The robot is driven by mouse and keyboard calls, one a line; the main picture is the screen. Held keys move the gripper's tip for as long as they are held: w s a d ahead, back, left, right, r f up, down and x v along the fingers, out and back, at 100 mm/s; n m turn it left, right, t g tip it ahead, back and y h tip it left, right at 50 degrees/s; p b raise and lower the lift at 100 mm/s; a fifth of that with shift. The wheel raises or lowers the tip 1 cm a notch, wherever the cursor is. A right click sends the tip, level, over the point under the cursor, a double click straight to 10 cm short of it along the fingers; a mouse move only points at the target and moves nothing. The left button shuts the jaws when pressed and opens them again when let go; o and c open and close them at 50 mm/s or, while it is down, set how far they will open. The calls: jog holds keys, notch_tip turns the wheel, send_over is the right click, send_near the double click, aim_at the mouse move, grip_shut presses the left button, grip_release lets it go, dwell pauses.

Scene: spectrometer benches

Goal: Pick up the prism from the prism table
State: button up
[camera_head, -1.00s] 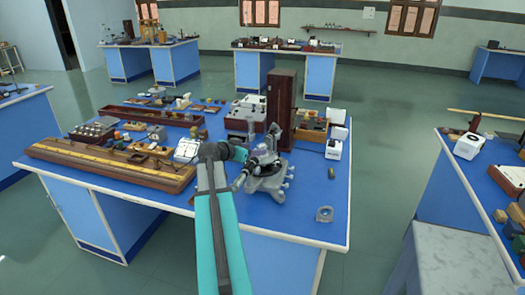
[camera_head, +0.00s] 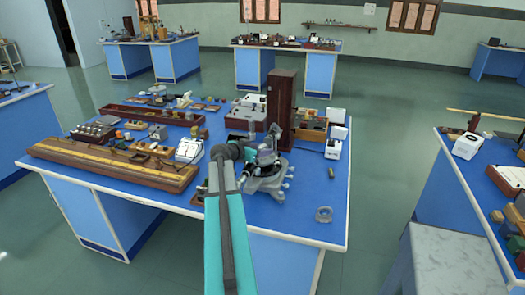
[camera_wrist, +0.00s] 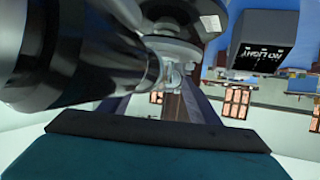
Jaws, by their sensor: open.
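The spectrometer (camera_head: 268,183), a grey metal instrument, stands on the blue bench right of the middle in the head view. In the wrist view its round prism table (camera_wrist: 172,46) is at the top centre. A small clear piece, seemingly the prism (camera_wrist: 173,76), shows at the table's edge. A large dark telescope or collimator tube (camera_wrist: 85,65) fills the left. My gripper (camera_wrist: 160,90) is open, its dark fingers on either side of the clear piece; I cannot tell whether they touch it. In the head view my arm hides the fingertips and the prism.
A tall dark wooden box (camera_head: 282,108) stands right behind the spectrometer. A long wooden bench with a scale (camera_head: 115,168) lies at the left. A small ring (camera_head: 323,214) lies at the front right, with bare blue bench around it.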

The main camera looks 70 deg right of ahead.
aim_at(260, 148)
jog(key=shift+c, duration=0.4)
jog(key=c, duration=1.1)
jog(key=shift+o, duration=0.2)
jog(key=shift+r, duration=0.2)
jog(key=shift+r+b, duration=1.4)
jog(key=shift+r, duration=3.4)
